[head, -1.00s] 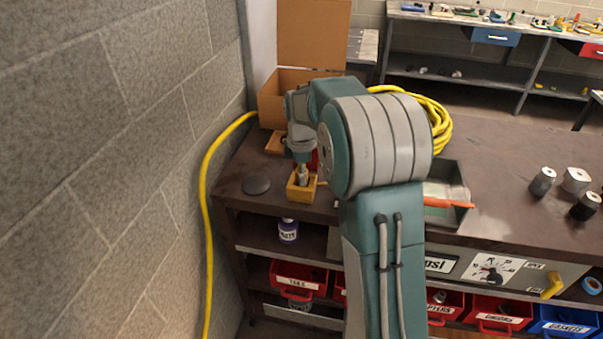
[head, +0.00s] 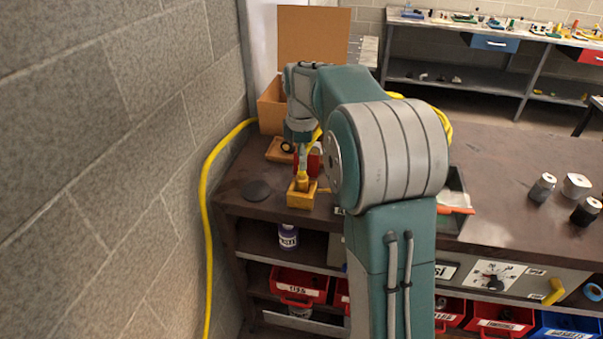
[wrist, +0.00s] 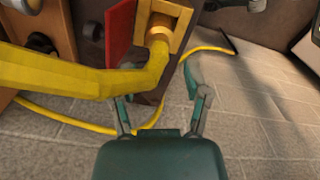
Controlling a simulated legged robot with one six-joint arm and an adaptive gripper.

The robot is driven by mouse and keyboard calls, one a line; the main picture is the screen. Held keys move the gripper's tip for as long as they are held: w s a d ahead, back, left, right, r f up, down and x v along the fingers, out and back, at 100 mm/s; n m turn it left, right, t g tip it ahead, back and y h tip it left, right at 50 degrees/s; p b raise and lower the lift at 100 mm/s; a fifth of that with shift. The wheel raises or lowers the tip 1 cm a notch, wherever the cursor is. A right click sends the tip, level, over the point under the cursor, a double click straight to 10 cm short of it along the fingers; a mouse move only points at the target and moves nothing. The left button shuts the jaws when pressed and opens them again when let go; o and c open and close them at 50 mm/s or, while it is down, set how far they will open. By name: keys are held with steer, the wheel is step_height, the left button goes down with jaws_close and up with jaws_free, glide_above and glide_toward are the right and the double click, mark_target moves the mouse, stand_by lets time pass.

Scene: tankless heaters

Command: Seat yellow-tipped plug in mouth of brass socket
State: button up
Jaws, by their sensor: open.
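A square yellow block (head: 299,197) stands at the left front edge of the brown bench, with a brass-coloured round piece (head: 303,181) upright in it. In the wrist view, the same block (wrist: 184,17) frames the brass piece (wrist: 159,34). A thick bent yellow piece (wrist: 65,80) runs from the left edge to the brass piece; I cannot tell whether it is seated or only overlaps it in view. My gripper (wrist: 162,98) is open, with nothing between its fingers. In the head view my gripper (head: 301,150) is just above the block. I cannot identify the plug for sure.
A red part (head: 314,163) stands close behind the block. An open cardboard box (head: 272,105) is behind. A yellow hose (head: 205,190) hangs along the wall. A grey tray (head: 452,220) lies right of my arm.

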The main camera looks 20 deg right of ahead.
step_height(320, 180, up, 5)
steer(key=shift+f, duration=0.2)
steer(key=shift+s+a+r, duration=0.15)
steer(key=shift+s+r, duration=0.1)
steer(key=shift+r, duration=0.05)
steer(key=s+a+m+t, duration=0.2)
steer(key=s+a+m, duration=0.3)
steer(key=s, duration=0.9)
steer(key=s+a+f+m+t, duration=0.1)
steer(key=s+a+m+t, duration=0.2)
steer(key=s+m, duration=0.6)
steer(key=s+a, duration=0.2)
steer(key=s, duration=0.3)
steer(key=shift+s+t, duration=0.2)
steer(key=shift+t, duration=0.1)
steer(key=shift+m, duration=0.3)
